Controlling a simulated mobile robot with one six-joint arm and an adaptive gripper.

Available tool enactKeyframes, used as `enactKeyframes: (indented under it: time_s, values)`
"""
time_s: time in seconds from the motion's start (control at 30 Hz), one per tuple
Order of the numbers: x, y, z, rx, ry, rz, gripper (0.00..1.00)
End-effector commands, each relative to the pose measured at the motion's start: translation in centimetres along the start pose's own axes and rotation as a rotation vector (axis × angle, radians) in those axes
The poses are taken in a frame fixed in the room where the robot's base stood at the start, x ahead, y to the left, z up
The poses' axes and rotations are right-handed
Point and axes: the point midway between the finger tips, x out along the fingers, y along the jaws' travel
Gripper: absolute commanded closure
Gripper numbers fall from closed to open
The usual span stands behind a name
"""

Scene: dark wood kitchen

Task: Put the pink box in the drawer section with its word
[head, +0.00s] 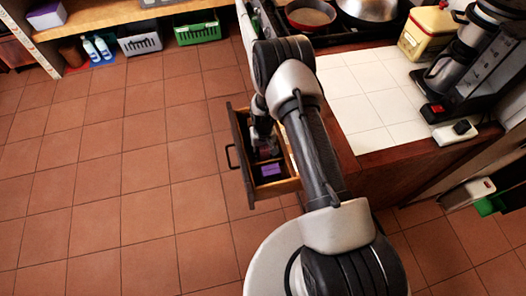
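A wooden drawer (236,137) stands pulled out from the cabinet, with a dark handle on its left front. A small purple box (268,170) shows inside, toward its near end. My gripper (264,152) points down at the drawer, just beyond the purple box in the picture. My arm covers the drawer's right part and much of its inside. I cannot make out a clearly pink box, any section words, or whether my gripper's fingers hold anything.
A white tiled counter (365,112) with a wooden edge lies right of the drawer. A green basket (198,31) stands by the shelf at the back. The tiled floor at left is clear.

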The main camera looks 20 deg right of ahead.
Motion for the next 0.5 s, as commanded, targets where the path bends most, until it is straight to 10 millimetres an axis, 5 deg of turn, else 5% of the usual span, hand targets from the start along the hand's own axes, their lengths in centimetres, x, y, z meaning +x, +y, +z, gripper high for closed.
enactKeyframes:
  time_s: [0.5]
  values:
    - [-0.34, 0.0, -0.01, 0.0, 0.0, 0.0, 0.45]
